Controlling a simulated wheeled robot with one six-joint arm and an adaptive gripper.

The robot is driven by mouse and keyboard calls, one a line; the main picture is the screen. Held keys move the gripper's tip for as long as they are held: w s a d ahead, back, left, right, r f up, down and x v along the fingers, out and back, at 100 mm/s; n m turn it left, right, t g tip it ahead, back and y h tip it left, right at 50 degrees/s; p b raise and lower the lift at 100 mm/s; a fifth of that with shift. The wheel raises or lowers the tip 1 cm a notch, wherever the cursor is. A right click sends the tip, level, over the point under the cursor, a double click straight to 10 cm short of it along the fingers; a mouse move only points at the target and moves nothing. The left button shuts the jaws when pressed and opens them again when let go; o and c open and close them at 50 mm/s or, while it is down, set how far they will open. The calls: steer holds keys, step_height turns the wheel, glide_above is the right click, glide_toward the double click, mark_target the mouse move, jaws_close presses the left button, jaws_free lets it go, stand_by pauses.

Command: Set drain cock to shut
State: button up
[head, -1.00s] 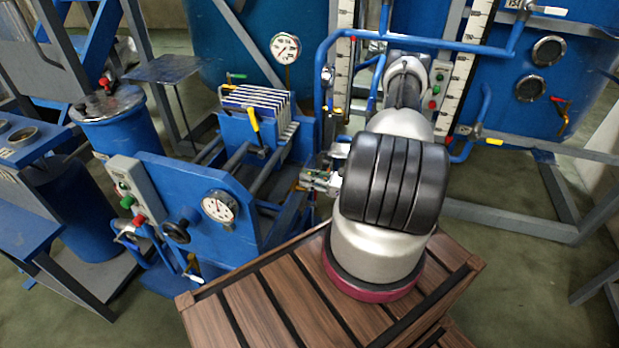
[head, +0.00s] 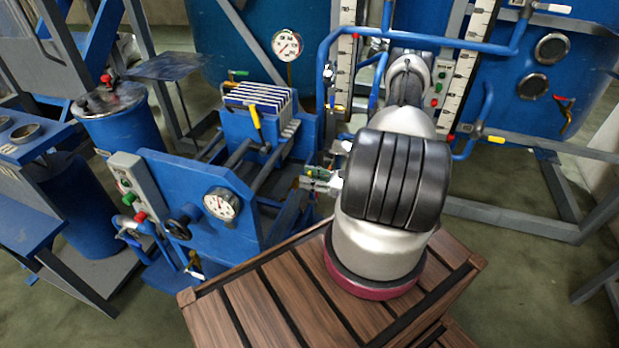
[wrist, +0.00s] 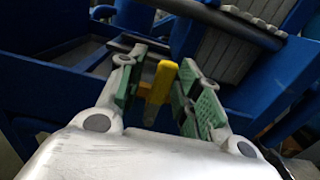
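A yellow lever handle (wrist: 161,80) stands between the fingers of my gripper in the wrist view. It looks like a cock handle, but its valve body is hidden, so I cannot tell whether it is the drain cock or how it is set. My gripper (wrist: 160,92) has green finger pads spread on either side of the handle, with a gap showing. In the head view my gripper (head: 318,182) reaches left from my arm, low beside the blue press frame, and is small there.
The blue filter press has a plate stack (head: 262,98) with another yellow handle (head: 255,122), and a front gauge (head: 221,204). Blue pipes (head: 420,40) rise behind my arm. A wooden slatted platform (head: 270,295) lies below. Dark rods cross above the fingers in the wrist view.

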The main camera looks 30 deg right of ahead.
steer(key=v, duration=1.2)
steer(key=shift+d, duration=0.1)
steer(key=shift+f, duration=0.1)
